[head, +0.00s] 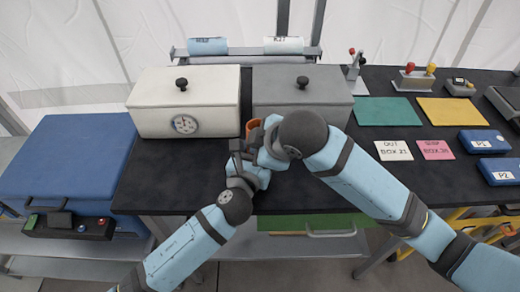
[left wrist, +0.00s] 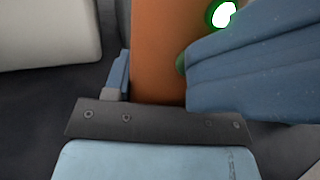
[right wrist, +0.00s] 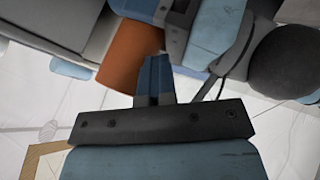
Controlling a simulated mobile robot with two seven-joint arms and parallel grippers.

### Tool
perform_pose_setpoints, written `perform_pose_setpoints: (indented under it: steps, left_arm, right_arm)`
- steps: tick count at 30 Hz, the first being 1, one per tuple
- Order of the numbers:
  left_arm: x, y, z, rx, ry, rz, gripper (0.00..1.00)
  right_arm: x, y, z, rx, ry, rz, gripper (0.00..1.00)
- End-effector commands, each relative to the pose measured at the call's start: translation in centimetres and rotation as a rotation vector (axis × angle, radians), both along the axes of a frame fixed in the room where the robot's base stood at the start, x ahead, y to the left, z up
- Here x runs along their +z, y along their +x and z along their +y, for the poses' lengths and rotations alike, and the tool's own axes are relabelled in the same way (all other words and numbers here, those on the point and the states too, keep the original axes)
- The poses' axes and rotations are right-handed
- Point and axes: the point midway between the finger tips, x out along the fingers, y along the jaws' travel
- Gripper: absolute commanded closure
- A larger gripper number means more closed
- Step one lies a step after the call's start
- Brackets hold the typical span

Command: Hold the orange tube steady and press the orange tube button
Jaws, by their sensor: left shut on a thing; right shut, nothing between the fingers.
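The orange tube (head: 253,126) stands in front of the grey box, mostly hidden by my grippers. In the left wrist view the orange tube (left wrist: 157,50) rises between the jaws of my left gripper (head: 241,150), which is shut on it. My right gripper (head: 262,150) is shut and empty, close against the tube's right side. In the right wrist view its closed fingers (right wrist: 155,75) overlap the tube (right wrist: 133,55); contact cannot be told.
A white box with a dial (head: 184,101) and a grey box (head: 296,91) stand behind my grippers on the black table. A blue cooler-like box (head: 66,158) is at the left. Green and yellow mats, cards and blue cases (head: 484,141) lie to the right.

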Motion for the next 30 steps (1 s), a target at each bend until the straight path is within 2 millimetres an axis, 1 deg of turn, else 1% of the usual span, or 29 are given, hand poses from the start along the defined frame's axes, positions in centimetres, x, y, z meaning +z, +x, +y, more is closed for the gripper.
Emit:
perform_pose_setpoints:
  steps: [2,5,8,11,15,21,25,30]
  left_arm:
    - [-0.1,-0.3,-0.3,-0.007,-0.002,0.002,0.76]
    - [-0.1,-0.3,-0.3,-0.008,-0.001,0.003,0.76]
    - [-0.2,-0.3,-0.3,-0.007,-0.001,0.003,0.76]
    - [-0.2,-0.2,-0.3,-0.006,-0.001,0.003,0.76]
    - [-0.2,-0.2,-0.2,-0.005,0.0,0.003,0.76]
    - [-0.2,-0.2,-0.1,-0.003,0.0,0.004,0.76]
    - [-0.2,-0.1,-0.1,-0.003,0.0,0.004,0.76]
    - [-0.3,-0.1,-0.1,-0.002,0.001,0.004,0.76]
  right_arm:
    - [-0.1,0.1,0.0,-0.002,0.0,0.0,1.0]
    - [-0.2,-0.5,0.0,-0.002,-0.001,0.0,1.0]
    - [-0.3,-1.8,0.0,0.0,-0.001,0.0,1.0]
    - [-0.5,-3.9,0.0,0.002,0.0,0.0,1.0]
    - [2.2,-5.5,-1.3,0.001,0.002,-0.006,1.0]
    - [5.4,-7.6,-2.9,0.0,0.002,-0.005,1.0]
    - [6.7,-8.4,-3.6,0.0,0.0,-0.002,1.0]
    - [7.4,-8.9,-3.9,0.0,0.0,-0.001,1.0]
